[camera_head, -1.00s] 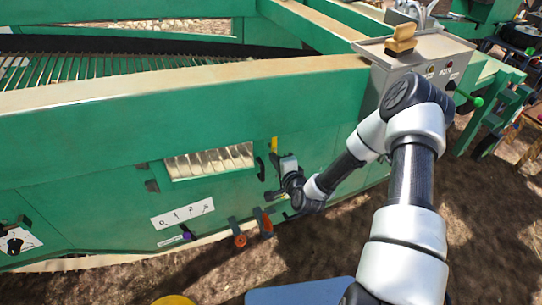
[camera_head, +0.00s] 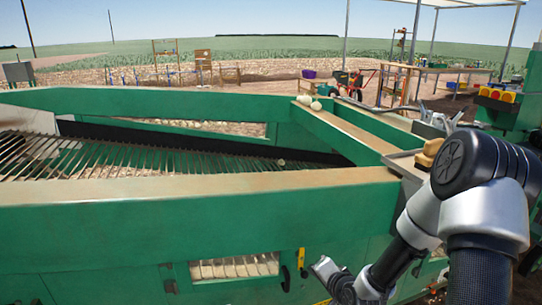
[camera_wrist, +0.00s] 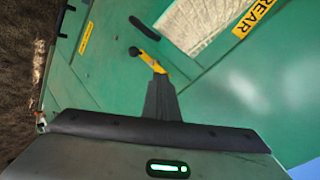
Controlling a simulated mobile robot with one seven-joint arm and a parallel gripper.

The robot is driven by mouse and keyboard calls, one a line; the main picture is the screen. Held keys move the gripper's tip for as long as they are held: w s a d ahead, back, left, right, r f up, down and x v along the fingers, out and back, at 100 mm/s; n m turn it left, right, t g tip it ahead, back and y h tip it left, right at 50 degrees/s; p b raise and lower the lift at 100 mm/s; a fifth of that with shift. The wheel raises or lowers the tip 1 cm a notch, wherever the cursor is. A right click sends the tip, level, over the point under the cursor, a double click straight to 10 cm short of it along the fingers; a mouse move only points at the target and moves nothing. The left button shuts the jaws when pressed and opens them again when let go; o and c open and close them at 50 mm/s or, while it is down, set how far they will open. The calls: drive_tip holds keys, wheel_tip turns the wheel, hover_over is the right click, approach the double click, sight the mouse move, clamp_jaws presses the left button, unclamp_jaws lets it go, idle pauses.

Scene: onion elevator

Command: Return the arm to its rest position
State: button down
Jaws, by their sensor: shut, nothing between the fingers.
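My gripper (camera_head: 322,266) is low in the head view, in front of the green machine's side panel (camera_head: 200,235). Its dark fingers (camera_wrist: 160,92) are together with nothing between them in the wrist view. My arm reaches in from the right, its elbow high. A yellow handle (camera_head: 301,257) on the panel is just left of the gripper. The wrist view shows a yellow lever with a black knob (camera_wrist: 148,32) beyond the fingertips. I cannot tell whether the fingers touch it.
A window (camera_head: 235,267) is in the panel left of the gripper. Onions (camera_head: 309,102) lie on the far beam. Open field spreads behind the machine.

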drive_tip(key=s+d+r+n+g+h, duration=0.25)
drive_tip(key=s+r, duration=0.25)
drive_tip(key=r, duration=0.5)
drive_tip(key=s+d+r+n+g+h, duration=0.15)
drive_tip(key=s+r+n, duration=0.35)
drive_tip(key=r, duration=0.5)
drive_tip(key=s+a+r+n, duration=0.1)
drive_tip(key=s+r, duration=0.2)
drive_tip(key=s, duration=0.3)
drive_tip(key=s+a+r+g, duration=0.1)
drive_tip(key=s+r, duration=0.2)
drive_tip(key=s, duration=0.3)
drive_tip(key=s+a+r+n, duration=0.1)
drive_tip(key=s+r, duration=0.1)
drive_tip(key=s, duration=0.4)
wheel_tip(320, 180, up, 16)
drive_tip(key=p, duration=1.5)
drive_tip(key=shift+s+a+y, duration=0.2)
drive_tip(key=shift+s+y, duration=0.1)
drive_tip(key=shift+y, duration=0.1)
drive_tip(key=shift+f, duration=0.1)
